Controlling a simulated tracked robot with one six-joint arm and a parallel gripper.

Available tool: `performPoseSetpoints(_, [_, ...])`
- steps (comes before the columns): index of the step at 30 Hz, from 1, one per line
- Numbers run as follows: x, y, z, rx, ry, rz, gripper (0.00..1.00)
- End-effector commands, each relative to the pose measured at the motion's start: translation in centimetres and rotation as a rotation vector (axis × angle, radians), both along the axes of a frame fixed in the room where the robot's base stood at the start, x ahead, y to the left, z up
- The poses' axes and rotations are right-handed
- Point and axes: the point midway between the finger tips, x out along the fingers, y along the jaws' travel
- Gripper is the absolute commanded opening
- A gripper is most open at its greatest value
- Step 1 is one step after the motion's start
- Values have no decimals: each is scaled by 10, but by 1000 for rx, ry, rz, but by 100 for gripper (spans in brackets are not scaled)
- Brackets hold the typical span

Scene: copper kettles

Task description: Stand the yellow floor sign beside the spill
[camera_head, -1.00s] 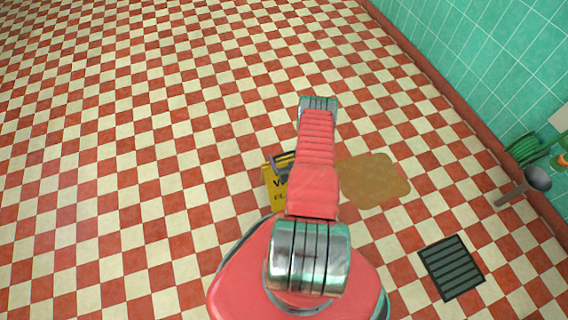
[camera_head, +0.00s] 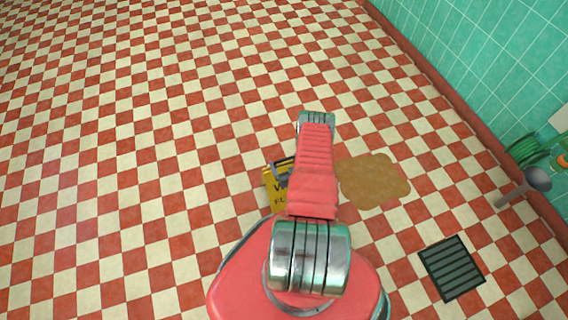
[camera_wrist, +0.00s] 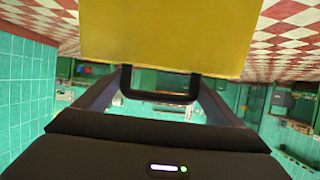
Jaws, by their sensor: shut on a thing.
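The yellow floor sign (camera_head: 278,199) stands just left of my red arm in the head view, partly hidden by the arm. Some dark lettering shows on it. The brown spill (camera_head: 375,182) lies flat on the floor to the right of the arm, with the arm between it and the sign. My gripper (camera_head: 282,174) is at the sign's top. In the wrist view, a plain yellow panel of the sign (camera_wrist: 170,38) fills the top middle, and my gripper (camera_wrist: 162,85) is shut on its black handle. Whether the sign's foot touches the floor is hidden.
A dark floor grate (camera_head: 452,268) lies at the lower right. A grey plunger-like tool (camera_head: 537,179) and a coiled green hose (camera_head: 523,150) are by the tiled wall at right. The checkered floor left of and beyond the sign is clear.

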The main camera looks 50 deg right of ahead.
Motion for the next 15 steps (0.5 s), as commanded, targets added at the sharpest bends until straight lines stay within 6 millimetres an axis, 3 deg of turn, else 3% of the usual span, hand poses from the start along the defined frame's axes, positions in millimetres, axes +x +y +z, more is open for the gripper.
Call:
performPoseSetpoints(6, [1,-1,1,-2,-2,0,27])
performPoseSetpoints(7, [0,0,0,1,1,0,91])
performPoseSetpoints(11, [0,0,0,1,1,0,100])
performPoseSetpoints(15, [0,0,0,1,1,0,100])
